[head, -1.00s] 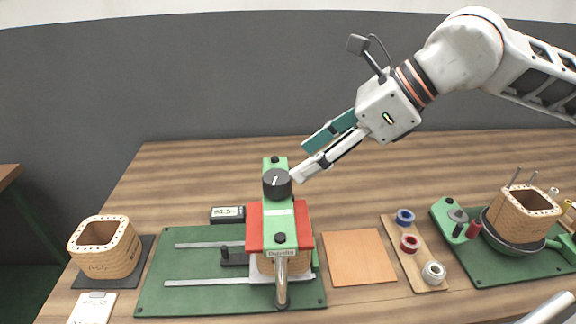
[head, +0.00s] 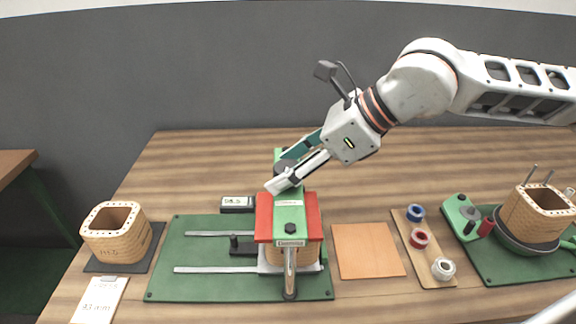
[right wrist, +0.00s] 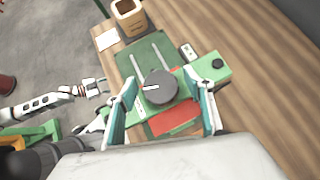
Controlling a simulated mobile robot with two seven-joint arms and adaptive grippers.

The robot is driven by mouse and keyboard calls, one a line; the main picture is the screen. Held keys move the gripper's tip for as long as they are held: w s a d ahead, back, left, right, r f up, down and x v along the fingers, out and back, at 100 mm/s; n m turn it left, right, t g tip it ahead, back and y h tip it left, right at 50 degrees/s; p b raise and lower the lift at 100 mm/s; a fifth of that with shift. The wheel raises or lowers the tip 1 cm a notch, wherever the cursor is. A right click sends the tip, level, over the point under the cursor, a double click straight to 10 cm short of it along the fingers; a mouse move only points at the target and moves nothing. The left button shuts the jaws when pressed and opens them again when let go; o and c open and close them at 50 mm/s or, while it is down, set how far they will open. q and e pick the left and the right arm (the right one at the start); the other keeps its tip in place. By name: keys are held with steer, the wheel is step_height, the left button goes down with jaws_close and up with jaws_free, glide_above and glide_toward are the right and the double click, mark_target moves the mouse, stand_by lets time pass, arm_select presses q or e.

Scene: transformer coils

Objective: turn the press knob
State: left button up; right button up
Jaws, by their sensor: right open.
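The press (head: 289,222) is a green arm over a red plate, clamped above a tan coil on a green base. Its round dark knob (head: 279,167) sits on top and is partly hidden by my right gripper (head: 284,176) in the head view. In the right wrist view the knob (right wrist: 160,88) shows whole, with a white pointer mark toward the left. My right gripper (right wrist: 166,97) is open, with one finger on each side of the knob; contact cannot be told. My left gripper (right wrist: 98,86) shows small at the left of the right wrist view, its jaws unclear.
A small display (head: 237,204) stands left of the press. A loose coil (head: 117,232) is at the far left, an orange sheet (head: 366,250) and a board of tape rolls (head: 433,265) on the right. A second green station (head: 500,262) stands farther right. The bench behind is clear.

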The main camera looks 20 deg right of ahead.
steer(key=c, duration=1.1)
steer(key=shift+n+g, duration=0.3)
steer(key=shift+n, duration=0.1)
